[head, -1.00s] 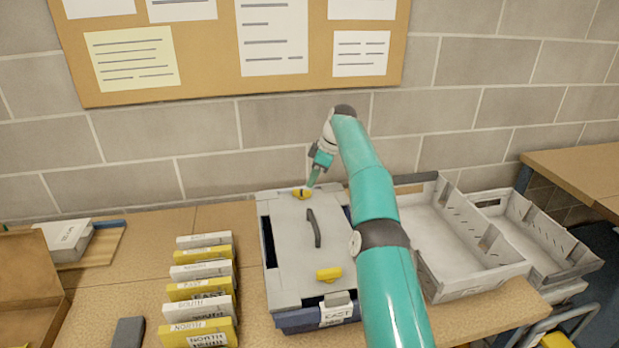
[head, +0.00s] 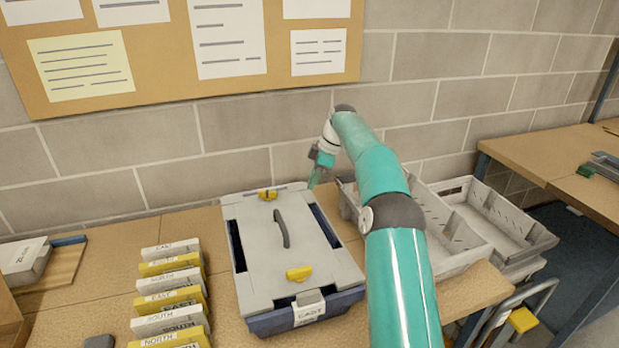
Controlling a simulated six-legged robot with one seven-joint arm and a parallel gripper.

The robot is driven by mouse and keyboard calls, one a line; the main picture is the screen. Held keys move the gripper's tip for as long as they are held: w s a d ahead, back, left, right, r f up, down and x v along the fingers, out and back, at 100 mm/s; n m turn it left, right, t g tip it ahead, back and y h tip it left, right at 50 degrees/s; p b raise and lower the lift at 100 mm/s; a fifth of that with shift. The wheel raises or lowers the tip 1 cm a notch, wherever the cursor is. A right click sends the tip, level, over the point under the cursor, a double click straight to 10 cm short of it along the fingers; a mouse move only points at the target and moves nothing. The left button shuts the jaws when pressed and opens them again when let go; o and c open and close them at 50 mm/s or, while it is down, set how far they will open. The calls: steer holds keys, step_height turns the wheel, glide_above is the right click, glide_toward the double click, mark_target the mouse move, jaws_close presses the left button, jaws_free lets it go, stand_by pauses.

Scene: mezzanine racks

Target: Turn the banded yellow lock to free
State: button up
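A grey-lidded case with a dark blue base (head: 345,298) stands on the bench, with a dark handle (head: 282,228) on its lid. A yellow lock with a dark band (head: 267,195) sits at the lid's far edge. A plainer yellow lock (head: 299,273) sits near the front edge. Both look roughly crosswise to the handle. My gripper (head: 312,185) points down by the lid's far right corner, to the right of the banded lock and apart from it. It is small and seen edge-on, so I cannot tell whether its fingers are open. Nothing shows held in it.
Grey crates (head: 496,222) stand right of the case, partly behind my arm. A row of white and yellow labelled blocks (head: 172,290) lies to the left. A block wall (head: 230,140) rises close behind the case. Bare bench shows between blocks and case.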

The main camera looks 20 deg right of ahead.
steer(key=o, duration=0.6)
steer(key=shift+a, duration=0.15)
steer(key=shift+c, duration=0.2)
steer(key=o, duration=0.3)
steer(key=a+r+m+h, duration=0.1)
steer(key=a+m, duration=0.2)
steer(key=a+r+m+h, duration=0.1)
steer(key=a+m, duration=0.2)
steer(key=a+r+m+h, duration=0.1)
steer(key=a+m, duration=0.2)
steer(key=shift+w+a+r+t, duration=0.1)
steer(key=shift+w+t, duration=0.2)
steer(key=shift+w, duration=0.1)
steer(key=m+t+h, duration=0.2)
steer(key=m+h, duration=0.1)
steer(key=m, duration=0.6)
glide_toward(268, 191)
steer(key=x, duration=0.8)
steer(key=shift+a+f, duration=0.1)
steer(key=shift+f, duration=0.2)
steer(key=c, duration=1.4)
